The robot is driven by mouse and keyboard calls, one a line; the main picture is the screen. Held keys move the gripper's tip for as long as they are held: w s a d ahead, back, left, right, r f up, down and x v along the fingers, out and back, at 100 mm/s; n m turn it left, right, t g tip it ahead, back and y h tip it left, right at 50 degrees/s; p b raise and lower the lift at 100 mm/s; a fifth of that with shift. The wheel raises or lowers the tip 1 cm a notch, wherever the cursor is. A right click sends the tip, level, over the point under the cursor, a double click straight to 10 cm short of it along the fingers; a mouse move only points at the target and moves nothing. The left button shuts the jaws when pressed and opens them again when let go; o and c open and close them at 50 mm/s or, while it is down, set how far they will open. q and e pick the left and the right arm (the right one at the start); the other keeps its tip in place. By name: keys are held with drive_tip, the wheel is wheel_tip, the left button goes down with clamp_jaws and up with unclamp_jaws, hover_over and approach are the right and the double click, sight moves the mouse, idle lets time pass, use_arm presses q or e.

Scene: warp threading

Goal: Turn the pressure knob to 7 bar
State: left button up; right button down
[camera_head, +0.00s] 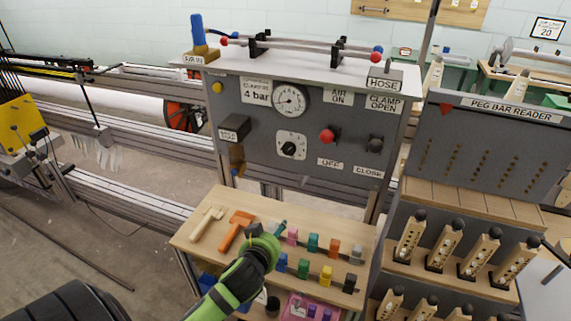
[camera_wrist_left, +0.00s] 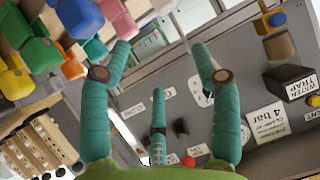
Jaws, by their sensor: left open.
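The pressure knob (camera_head: 291,146) is a black round knob on a white plate, on the grey panel (camera_head: 260,165) below the round gauge (camera_head: 290,99). A label (camera_head: 256,92) beside the gauge reads 4 bar. The knob's pointer and the gauge needle are too small to read. My left gripper (camera_head: 279,230) is above the wooden table, below and in front of the panel, apart from the knob. In the left wrist view its teal fingers (camera_wrist_left: 160,65) are spread and empty; a white plate (camera_wrist_left: 199,91), likely the knob's, is partly behind one finger. My right gripper does not show.
A peg rack (camera_head: 480,140) stands at right.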

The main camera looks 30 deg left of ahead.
sight(288, 150)
use_arm(q)
drive_tip(key=shift+w+a+r+t+p, duration=0.15)
drive_tip(key=shift+w+a+r+t, duration=1.4)
drive_tip(key=shift+w, duration=1.45)
drive_tip(key=shift+w+a+r+t+p, duration=0.2)
drive_tip(key=shift+w+a+r+t, duration=0.6)
drive_tip(key=shift+w+r, duration=1.75)
drive_tip(key=shift+w+a+r+t+p, duration=0.15)
drive_tip(key=shift+w+a+r+t, duration=1)
drive_tip(key=shift+w, duration=2.25)
drive_tip(key=shift+a+r+g, duration=0.3)
drive_tip(key=shift+a+g, duration=0.1)
drive_tip(key=c, duration=1.2)
